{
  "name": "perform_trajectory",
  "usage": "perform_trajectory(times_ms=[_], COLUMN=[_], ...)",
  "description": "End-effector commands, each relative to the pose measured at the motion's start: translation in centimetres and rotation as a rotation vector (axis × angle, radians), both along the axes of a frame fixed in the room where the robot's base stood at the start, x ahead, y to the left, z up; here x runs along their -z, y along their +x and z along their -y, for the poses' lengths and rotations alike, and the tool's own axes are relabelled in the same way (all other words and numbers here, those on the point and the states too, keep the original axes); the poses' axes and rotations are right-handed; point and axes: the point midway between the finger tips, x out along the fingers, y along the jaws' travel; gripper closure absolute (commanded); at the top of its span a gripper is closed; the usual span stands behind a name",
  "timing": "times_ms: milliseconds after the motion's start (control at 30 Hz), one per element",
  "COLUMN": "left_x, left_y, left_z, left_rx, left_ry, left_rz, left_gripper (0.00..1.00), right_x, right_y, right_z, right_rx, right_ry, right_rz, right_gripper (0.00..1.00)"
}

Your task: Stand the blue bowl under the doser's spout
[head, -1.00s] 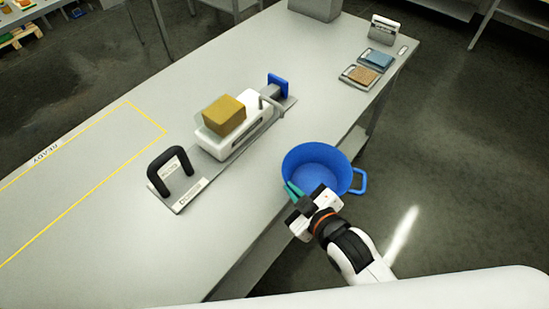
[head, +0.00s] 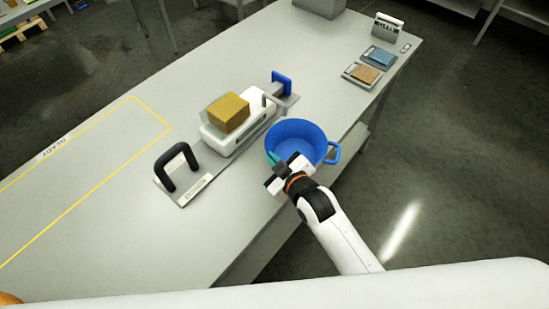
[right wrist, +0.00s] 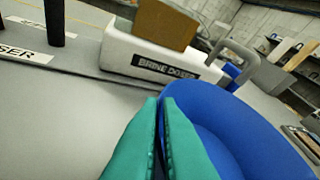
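The blue bowl (head: 308,145), with a side handle, is at the table's edge just right of the white brine doser (head: 235,136). My right gripper (head: 275,162) is shut on the bowl's near left rim. Its teal fingers (right wrist: 163,125) pinch the blue wall (right wrist: 215,110) in the right wrist view. The doser's grey bent spout (head: 271,103) is behind and left of the bowl; it also shows in the right wrist view (right wrist: 237,62). The bowl does not look to be under the spout. Whether its base touches the table is hidden. My left gripper is not in view.
A yellow-brown block (head: 228,112) sits on the doser. A black handle (head: 177,165) stands on the doser's base plate. Trays with blue and tan contents (head: 365,73) lie at the far right. The yellow-outlined area (head: 90,170) at left is clear.

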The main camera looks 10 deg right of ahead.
Motion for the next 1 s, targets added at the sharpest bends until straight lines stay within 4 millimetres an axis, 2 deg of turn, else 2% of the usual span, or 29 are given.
perform_trajectory(times_ms=[133,300,667,767,1000], left_x=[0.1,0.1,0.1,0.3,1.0], left_y=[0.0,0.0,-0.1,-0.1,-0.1], left_z=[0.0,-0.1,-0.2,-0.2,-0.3], left_rx=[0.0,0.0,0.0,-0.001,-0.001], left_ry=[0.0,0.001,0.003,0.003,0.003], left_rz=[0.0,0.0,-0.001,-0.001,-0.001], left_gripper=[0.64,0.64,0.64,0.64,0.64], right_x=[0.2,0.3,0.0,-0.4,-2.3], right_y=[0.0,0.0,-0.3,-1.5,-5.9], right_z=[0.0,0.0,0.2,0.7,2.6], right_rx=[0.0,0.0,0.0,0.0,-0.002], right_ry=[0.0,0.0,0.0,-0.001,-0.001], right_rz=[0.002,0.0,-0.001,0.0,-0.001], right_gripper=[1.0,0.73,0.73,0.73,0.73])
